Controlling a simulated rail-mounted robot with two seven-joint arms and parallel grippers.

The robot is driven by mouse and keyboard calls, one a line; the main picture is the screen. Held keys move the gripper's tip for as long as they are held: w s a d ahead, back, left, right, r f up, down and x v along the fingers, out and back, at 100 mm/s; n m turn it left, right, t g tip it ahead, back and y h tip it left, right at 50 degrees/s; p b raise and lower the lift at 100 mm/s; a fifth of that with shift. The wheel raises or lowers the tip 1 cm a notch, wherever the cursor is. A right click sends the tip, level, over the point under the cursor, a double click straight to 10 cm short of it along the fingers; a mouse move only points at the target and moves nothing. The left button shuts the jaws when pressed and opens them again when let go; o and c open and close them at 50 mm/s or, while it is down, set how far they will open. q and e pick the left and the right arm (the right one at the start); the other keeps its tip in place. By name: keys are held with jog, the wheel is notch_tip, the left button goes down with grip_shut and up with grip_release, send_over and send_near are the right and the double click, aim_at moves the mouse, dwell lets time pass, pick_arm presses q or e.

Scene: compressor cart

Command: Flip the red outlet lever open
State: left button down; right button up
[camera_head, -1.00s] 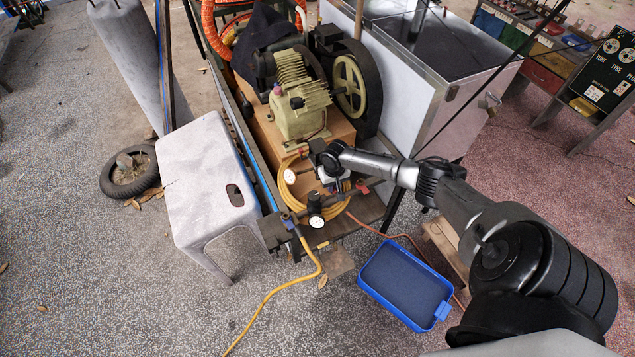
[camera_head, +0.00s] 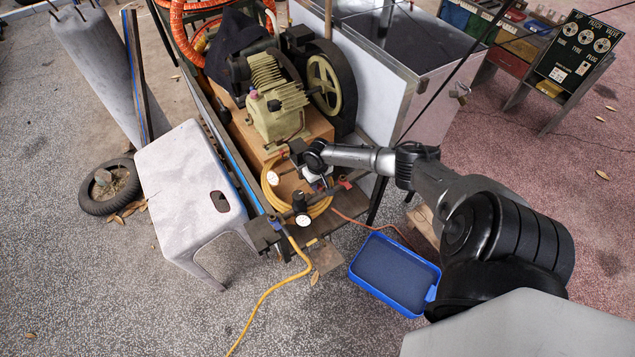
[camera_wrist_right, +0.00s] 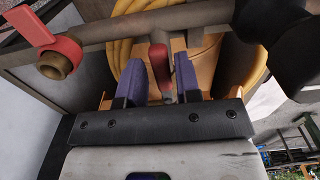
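A red lever (camera_wrist_right: 160,62) hangs from the dark pipe (camera_wrist_right: 120,30) in the right wrist view, between the two purple fingers of my right gripper (camera_wrist_right: 157,76). The fingers are apart, with gaps beside the lever. A second red lever (camera_wrist_right: 38,28) sits on the pipe at the left, above a brass-coloured open end. I cannot tell which one is the outlet lever. In the head view my right gripper (camera_head: 318,173) is at the pipework at the cart's front, and one red handle (camera_head: 345,184) shows just right of it. My left gripper is not in view.
A coiled yellow hose (camera_wrist_right: 240,55) lies behind the pipe. Pressure gauges (camera_head: 303,220) stand close to the gripper. The compressor (camera_head: 275,105) is behind. A white stool (camera_head: 180,185) stands left and a blue tray (camera_head: 395,275) lies on the ground in front.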

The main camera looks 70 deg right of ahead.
jog(key=shift+o, duration=1)
notch_tip(320, 180, up, 14)
jog(key=p, duration=0.2)
jog(key=shift+f, duration=0.1)
